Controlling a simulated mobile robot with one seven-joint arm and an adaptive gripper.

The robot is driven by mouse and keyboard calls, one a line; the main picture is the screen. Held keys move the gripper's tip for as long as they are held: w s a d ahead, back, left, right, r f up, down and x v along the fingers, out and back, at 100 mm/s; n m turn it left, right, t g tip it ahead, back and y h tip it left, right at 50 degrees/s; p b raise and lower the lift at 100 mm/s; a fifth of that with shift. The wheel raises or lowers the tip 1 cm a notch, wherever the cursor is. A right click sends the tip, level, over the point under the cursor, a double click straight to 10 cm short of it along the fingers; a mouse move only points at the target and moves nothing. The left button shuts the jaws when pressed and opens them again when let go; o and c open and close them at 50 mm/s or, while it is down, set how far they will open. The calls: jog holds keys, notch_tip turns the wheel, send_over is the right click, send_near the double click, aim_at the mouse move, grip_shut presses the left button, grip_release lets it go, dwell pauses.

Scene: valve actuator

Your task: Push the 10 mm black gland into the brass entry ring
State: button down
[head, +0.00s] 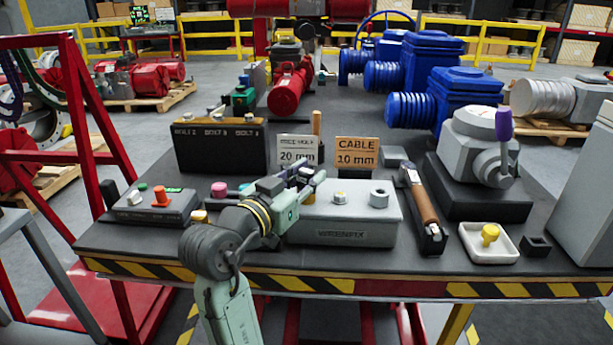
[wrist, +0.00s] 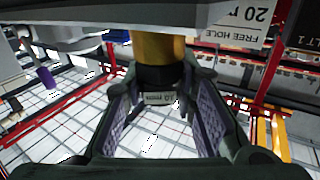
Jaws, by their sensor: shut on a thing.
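My gripper (head: 313,178) is above the left part of the grey WIRENFIX box (head: 345,234) in the head view. In the wrist view, my gripper (wrist: 163,108) has its fingers on either side of a short black cylinder, the black gland (wrist: 161,76). A small label (wrist: 158,98) on a pale face shows just below it. The brass entry ring (wrist: 161,47) is directly above the gland in that view, in line with it. The two look touching or nearly so; I cannot tell whether the gland is inside the ring.
Signs reading "CABLE 10 mm" (head: 357,153) and "20 mm" (head: 297,150) stand behind the box. A wooden-handled tool (head: 422,203) lies to its right, then a white tray (head: 476,256) with a yellow part. A grey control box (head: 158,206) is on the left.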

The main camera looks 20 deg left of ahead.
jog(key=c, duration=1.2)
grip_release()
jog(key=v, duration=1.2)
